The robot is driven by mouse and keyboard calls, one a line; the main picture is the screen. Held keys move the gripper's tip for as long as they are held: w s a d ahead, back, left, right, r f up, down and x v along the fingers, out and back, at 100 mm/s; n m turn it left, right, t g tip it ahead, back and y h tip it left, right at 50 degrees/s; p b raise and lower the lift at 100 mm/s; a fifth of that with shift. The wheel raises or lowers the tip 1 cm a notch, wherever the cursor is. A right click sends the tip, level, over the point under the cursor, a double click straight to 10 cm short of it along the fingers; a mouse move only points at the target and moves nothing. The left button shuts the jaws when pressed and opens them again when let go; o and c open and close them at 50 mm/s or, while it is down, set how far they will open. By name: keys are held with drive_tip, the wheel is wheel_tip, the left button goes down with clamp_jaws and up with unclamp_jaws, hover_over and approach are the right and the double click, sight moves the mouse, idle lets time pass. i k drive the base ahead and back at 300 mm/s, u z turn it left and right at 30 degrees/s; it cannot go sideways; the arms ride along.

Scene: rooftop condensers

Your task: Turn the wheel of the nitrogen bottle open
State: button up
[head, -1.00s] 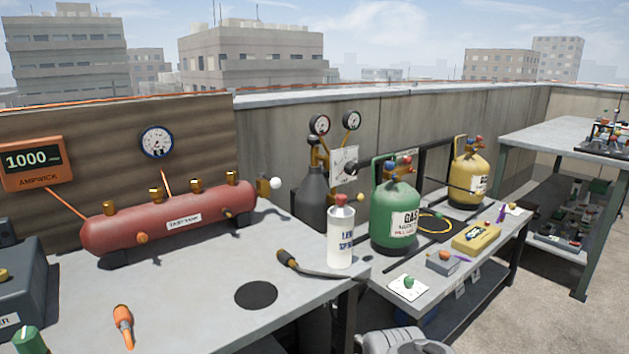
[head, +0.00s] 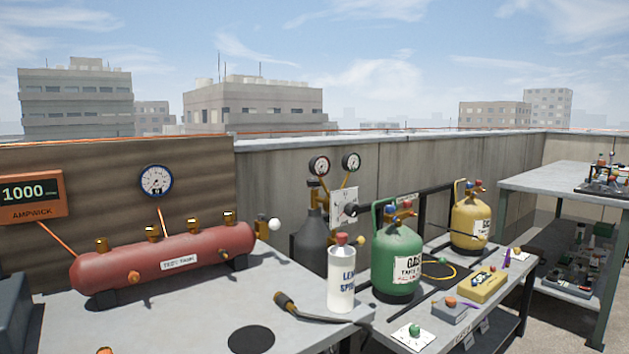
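A dark grey bottle (head: 309,242) stands behind the gap between the two benches, with brass fittings on its top and two round gauges (head: 319,166) above; it looks like the nitrogen bottle. A black knob (head: 351,210) sits in front of a white card (head: 338,203) just right of the bottle's neck. I cannot tell whether this knob is the bottle's wheel or how far it is turned. The bottle's lower part is hidden by the near bench and a white spray bottle (head: 341,277). My gripper is not in view.
A red test tank (head: 150,262) and a bent-necked torch (head: 300,306) lie on the near bench. A green gas cylinder (head: 397,277) and a yellow one (head: 470,228) stand on the right bench, with small items in front. A wall runs behind.

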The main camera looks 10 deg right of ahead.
sight(313, 183)
drive_tip(key=z, duration=1.8)
drive_tip(key=i, duration=1.2)
drive_tip(key=u, duration=2.95)
